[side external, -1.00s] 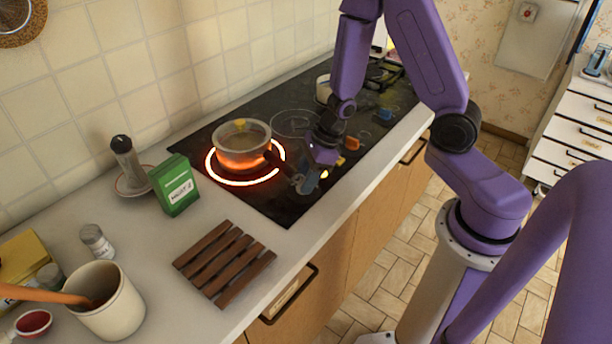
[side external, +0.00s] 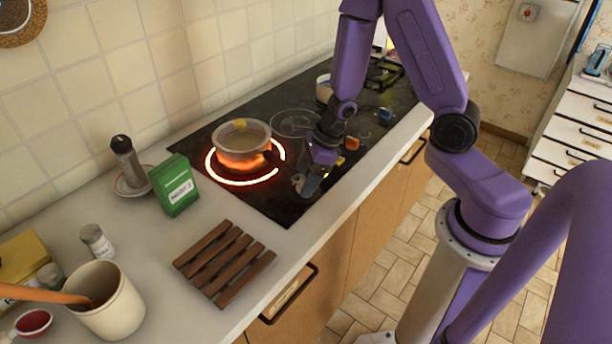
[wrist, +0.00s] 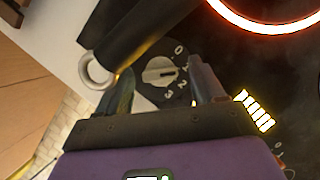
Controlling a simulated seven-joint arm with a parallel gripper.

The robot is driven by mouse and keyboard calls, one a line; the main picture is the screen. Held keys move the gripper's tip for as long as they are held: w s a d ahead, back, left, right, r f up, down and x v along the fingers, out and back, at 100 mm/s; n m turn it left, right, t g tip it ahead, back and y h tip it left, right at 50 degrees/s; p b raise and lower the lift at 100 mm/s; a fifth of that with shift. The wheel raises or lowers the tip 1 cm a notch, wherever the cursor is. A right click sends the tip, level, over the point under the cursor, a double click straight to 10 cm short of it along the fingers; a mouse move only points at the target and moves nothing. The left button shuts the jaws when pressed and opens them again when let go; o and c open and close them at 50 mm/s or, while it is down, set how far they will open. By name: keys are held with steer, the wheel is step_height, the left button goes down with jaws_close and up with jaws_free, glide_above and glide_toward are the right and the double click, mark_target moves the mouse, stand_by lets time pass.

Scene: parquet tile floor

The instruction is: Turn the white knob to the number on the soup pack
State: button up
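The white knob (wrist: 158,72) shows in the wrist view on a dark panel, with a dial of numbers 0 to 3 around it. My gripper (wrist: 160,66) is open, with one finger on each side of the knob and gaps between. In the side view my gripper (side external: 310,184) is low over the front edge of the cooktop and hides the knob. The green soup pack (side external: 175,186) stands upright on the counter at the left. Its white label seems to read "HEAT" and a digit, perhaps 2, but it is too small to be sure.
A pot (side external: 241,143) stands on a glowing red burner (side external: 213,172). Its dark handle (wrist: 140,28) reaches close beside my gripper, ending in a metal ring (wrist: 95,72). Orange (side external: 351,143) and blue (side external: 385,115) knobs lie farther along. A wooden trivet (side external: 224,262) sits nearer.

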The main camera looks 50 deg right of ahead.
steer(key=v, duration=1.2)
stand_by(1.1)
steer(key=shift+w+a, duration=0.1)
steer(key=shift+w+r, duration=0.1)
steer(key=c, duration=0.6)
steer(key=shift+o, duration=0.2)
steer(key=w+d+r+n+g, duration=0.1)
steer(key=w+r+n+g, duration=0.15)
steer(key=w+n, duration=0.45)
steer(key=w+d+r+n+g, duration=0.15)
steer(key=n+g, duration=0.25)
steer(key=n, duration=0.7)
steer(key=shift+h, duration=0.3)
steer(key=x, duration=1.1)
steer(key=w+x, duration=0.1)
steer(key=x, duration=0.4)
steer(key=shift+s+a+f, duration=0.15)
steer(key=shift+a+f, duration=0.15)
steer(key=shift+a, duration=0.2)
